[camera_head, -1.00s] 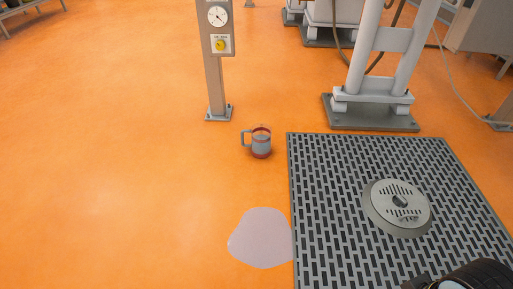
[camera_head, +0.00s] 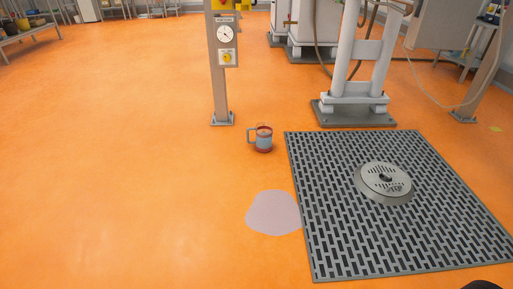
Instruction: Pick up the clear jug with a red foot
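The clear jug with a red foot (camera_head: 264,139) stands upright on the orange floor, near the middle of the view. Its handle points left. Neither of my grippers shows in the view. A small dark shape at the bottom right edge is too cut off to identify.
A floor grate (camera_head: 330,262) with a round metal cover (camera_head: 385,178) lies at right. A pale puddle (camera_head: 273,213) lies beside its left edge. A post (camera_head: 219,90) with a gauge and a white machine stand (camera_head: 354,108) rise behind the jug. The left floor is clear.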

